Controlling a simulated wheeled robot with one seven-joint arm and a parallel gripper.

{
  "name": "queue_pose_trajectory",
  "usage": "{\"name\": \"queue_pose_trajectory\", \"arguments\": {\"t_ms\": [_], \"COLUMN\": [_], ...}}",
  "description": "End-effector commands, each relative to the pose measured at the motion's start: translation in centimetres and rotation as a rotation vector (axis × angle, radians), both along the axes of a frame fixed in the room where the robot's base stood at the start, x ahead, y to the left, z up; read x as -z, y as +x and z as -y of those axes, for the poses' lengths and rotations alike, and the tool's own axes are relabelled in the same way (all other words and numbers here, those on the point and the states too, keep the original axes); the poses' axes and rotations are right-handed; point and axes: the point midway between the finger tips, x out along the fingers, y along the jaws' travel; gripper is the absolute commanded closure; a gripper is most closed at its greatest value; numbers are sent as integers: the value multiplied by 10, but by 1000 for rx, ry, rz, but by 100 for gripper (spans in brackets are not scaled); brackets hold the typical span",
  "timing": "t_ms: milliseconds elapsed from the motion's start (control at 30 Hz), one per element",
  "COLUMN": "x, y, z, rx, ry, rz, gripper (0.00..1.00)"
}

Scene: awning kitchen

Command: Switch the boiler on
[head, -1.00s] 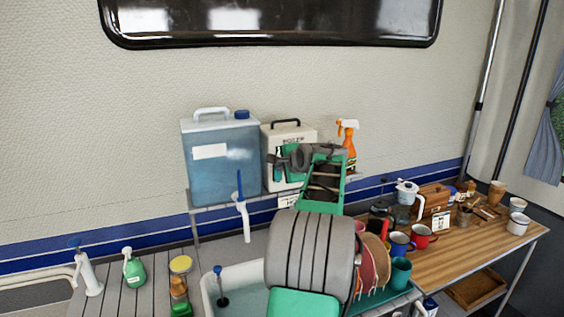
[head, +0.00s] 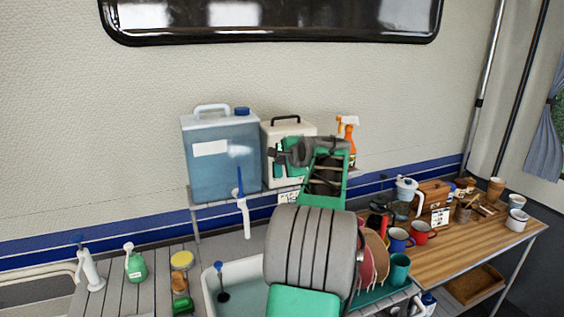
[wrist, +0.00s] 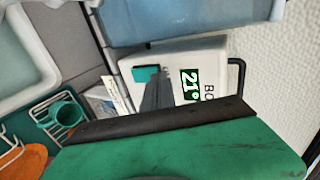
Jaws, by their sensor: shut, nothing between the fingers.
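The boiler (head: 287,130) is a white box with a black carrying handle and dark lettering on its front. It stands on a raised shelf against the wall, with my arm across part of its front. In the head view my gripper (head: 272,156) is in front of the boiler. No switch can be made out.
A blue water canister (head: 220,165) stands close left of the boiler, and an orange spray bottle (head: 349,140) to its right. Below are a tap (head: 242,212), a sink (head: 250,272) and a dish rack with plates (head: 374,258). Mugs crowd the right table.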

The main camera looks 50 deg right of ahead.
Motion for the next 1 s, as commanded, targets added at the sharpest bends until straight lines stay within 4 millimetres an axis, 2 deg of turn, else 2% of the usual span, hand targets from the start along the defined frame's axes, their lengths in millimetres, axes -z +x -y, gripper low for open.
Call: {"name": "queue_pose_trajectory", "arguments": {"t_ms": [133,300,500,667,1000], "x": [-1,-32,-58,-66,-68], "y": [-17,-45,-72,-80,-80], "z": [-18,-34,-50,-55,-56], "rx": [-3,-3,-4,-4,-5], "ry": [-1,-4,-1,1,1], "rz": [0,1,1,-1,-1], "gripper": [100,100,100,100,100]}}
